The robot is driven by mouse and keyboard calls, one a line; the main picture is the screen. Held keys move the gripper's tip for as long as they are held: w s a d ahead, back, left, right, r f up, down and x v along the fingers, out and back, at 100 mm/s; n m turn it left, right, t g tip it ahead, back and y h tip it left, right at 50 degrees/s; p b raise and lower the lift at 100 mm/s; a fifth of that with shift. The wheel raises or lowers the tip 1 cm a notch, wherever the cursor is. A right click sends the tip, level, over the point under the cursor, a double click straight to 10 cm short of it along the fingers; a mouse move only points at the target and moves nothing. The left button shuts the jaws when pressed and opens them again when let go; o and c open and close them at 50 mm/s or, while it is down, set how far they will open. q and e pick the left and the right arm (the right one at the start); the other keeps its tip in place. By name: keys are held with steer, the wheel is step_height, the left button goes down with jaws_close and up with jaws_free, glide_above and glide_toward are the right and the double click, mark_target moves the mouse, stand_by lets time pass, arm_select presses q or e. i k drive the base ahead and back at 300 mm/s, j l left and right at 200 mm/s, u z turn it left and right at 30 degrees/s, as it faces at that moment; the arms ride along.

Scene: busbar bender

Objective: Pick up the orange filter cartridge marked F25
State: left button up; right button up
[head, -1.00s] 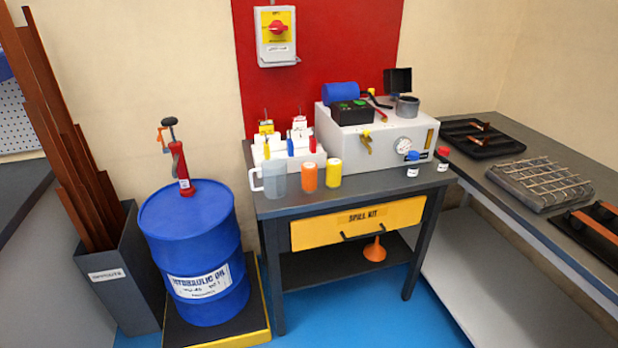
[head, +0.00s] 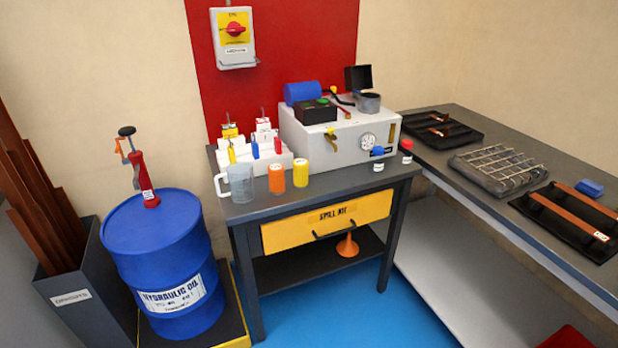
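An orange filter cartridge (head: 275,179) stands upright on the dark table (head: 330,186) near its front left. Its marking is too small to read. A clear measuring jug (head: 241,183) stands just left of it. A yellow cartridge (head: 301,173) stands close to its right, with a small gap. Neither of my grippers is in the head view.
A white rack (head: 225,161) with several small items stands behind the cartridges. A white hydraulic unit (head: 325,145) fills the table's middle. Two small bottles stand at right, with red (head: 407,151) and blue (head: 378,158) caps. A blue oil drum (head: 158,262) stands left of the table.

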mark_target(276, 171)
steer(key=i+j+z, duration=0.6)
steer(key=j+z, duration=0.2)
